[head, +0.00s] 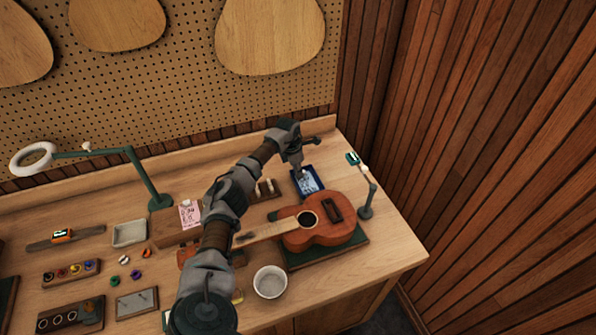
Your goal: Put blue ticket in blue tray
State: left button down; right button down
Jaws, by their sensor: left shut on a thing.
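My left gripper (301,170) reaches in over the back right of the bench, fingers pointing down. It is shut on the blue ticket (309,184), a small light blue card with darker marks. The ticket is over the dark blue tray (318,178), within its outline in the head view. I cannot tell whether the ticket touches the tray's floor. The gripper hides part of the tray's back edge. My right gripper is not in view.
A ukulele (318,222) lies on a green mat just in front of the tray. A small stand (366,205) is to the right. A pink ticket (189,213), a white bowl (270,282) and a green lamp (140,178) stand left of it. A wooden wall closes the right side.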

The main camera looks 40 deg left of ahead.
pick_arm(q)
jog(key=c, duration=1.1)
grip_release()
jog(key=shift+d+r, duration=0.1)
jog(key=shift+d, duration=0.05)
jog(key=shift+d+r, duration=0.15)
jog(key=shift+d, duration=0.1)
jog(key=o, duration=0.3)
jog(key=shift+a, duration=0.2)
jog(key=shift+r+p, duration=2.5)
jog(key=shift+r, duration=0.9)
